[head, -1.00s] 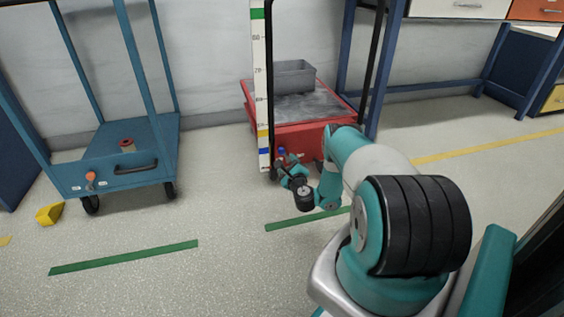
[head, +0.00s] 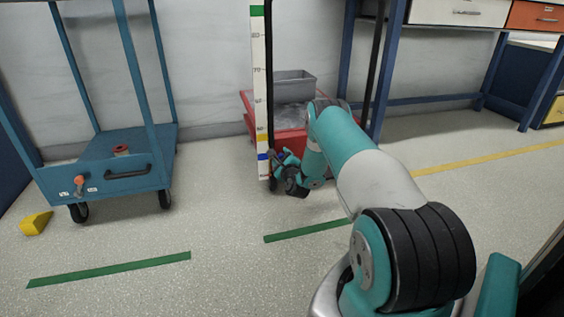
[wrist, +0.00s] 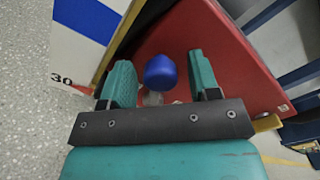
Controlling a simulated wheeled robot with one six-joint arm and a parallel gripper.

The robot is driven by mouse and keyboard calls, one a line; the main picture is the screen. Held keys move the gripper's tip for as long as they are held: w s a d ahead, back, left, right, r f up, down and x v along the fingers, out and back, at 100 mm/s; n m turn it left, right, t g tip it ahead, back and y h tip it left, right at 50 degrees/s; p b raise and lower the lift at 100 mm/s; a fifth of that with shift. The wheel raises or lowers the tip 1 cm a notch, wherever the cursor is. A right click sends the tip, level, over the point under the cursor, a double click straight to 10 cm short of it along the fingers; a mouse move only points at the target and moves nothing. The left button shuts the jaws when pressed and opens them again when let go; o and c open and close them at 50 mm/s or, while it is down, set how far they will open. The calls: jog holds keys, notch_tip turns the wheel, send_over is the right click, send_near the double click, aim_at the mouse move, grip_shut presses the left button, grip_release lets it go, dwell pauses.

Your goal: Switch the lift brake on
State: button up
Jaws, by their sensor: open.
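The red lift (head: 292,143) stands against the back wall with a scale post (head: 261,95) at its left side. In the wrist view a blue round knob (wrist: 160,72) on a pale stem stands out from the lift's red face (wrist: 215,45). My gripper (wrist: 157,82) is open, with one teal finger on each side of the knob and a gap on both sides. In the head view my gripper (head: 277,158) is low at the lift's front left corner, and the knob is hidden or too small to make out.
A grey bin (head: 293,85) sits on the lift. A blue cart (head: 110,165) with an orange lever (head: 79,182) stands at the left, a yellow wedge (head: 36,223) by its wheel. A blue-legged bench (head: 430,101) is at the right. The floor in front is clear.

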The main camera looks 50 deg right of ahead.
jog(key=shift+w+d, duration=0.15)
jog(key=shift+c, duration=0.5)
grip_shut()
jog(key=shift+r, duration=0.1)
